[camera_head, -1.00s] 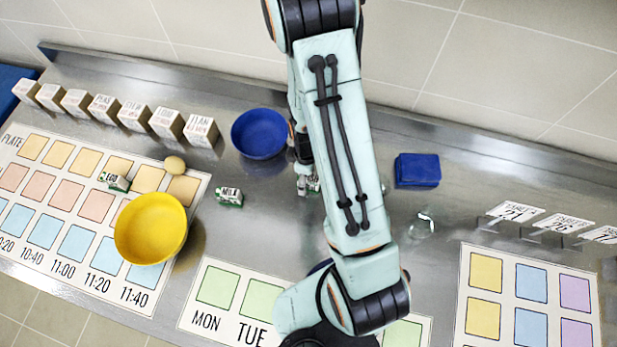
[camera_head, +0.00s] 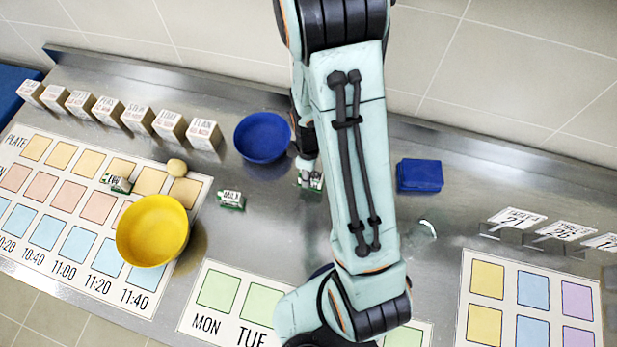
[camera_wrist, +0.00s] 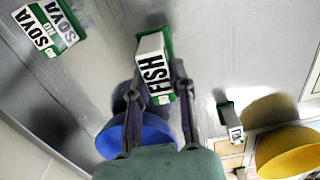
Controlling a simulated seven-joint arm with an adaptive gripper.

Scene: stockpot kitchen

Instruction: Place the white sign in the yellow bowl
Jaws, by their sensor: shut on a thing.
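My gripper (camera_wrist: 157,88) is shut on a white sign with a green base, lettered FISH (camera_wrist: 152,63). The sign sits between both fingertips in the wrist view. In the head view my gripper (camera_head: 306,168) is partly hidden by my arm, and a bit of the white and green sign (camera_head: 312,182) shows below it, right of the blue bowl. I cannot tell whether the sign touches the counter. The yellow bowl (camera_head: 153,230) stands to the left, partly over the printed chart; it also shows in the wrist view (camera_wrist: 290,152). Its visible inside looks empty.
The blue bowl (camera_head: 262,137) is close to my gripper's left. A MILK sign (camera_head: 231,199) stands between gripper and yellow bowl; an EGG sign (camera_head: 117,183) and a round tan object (camera_head: 176,167) are farther left. A SOYA sign (camera_wrist: 50,27) lies near. A blue block (camera_head: 420,175) is right.

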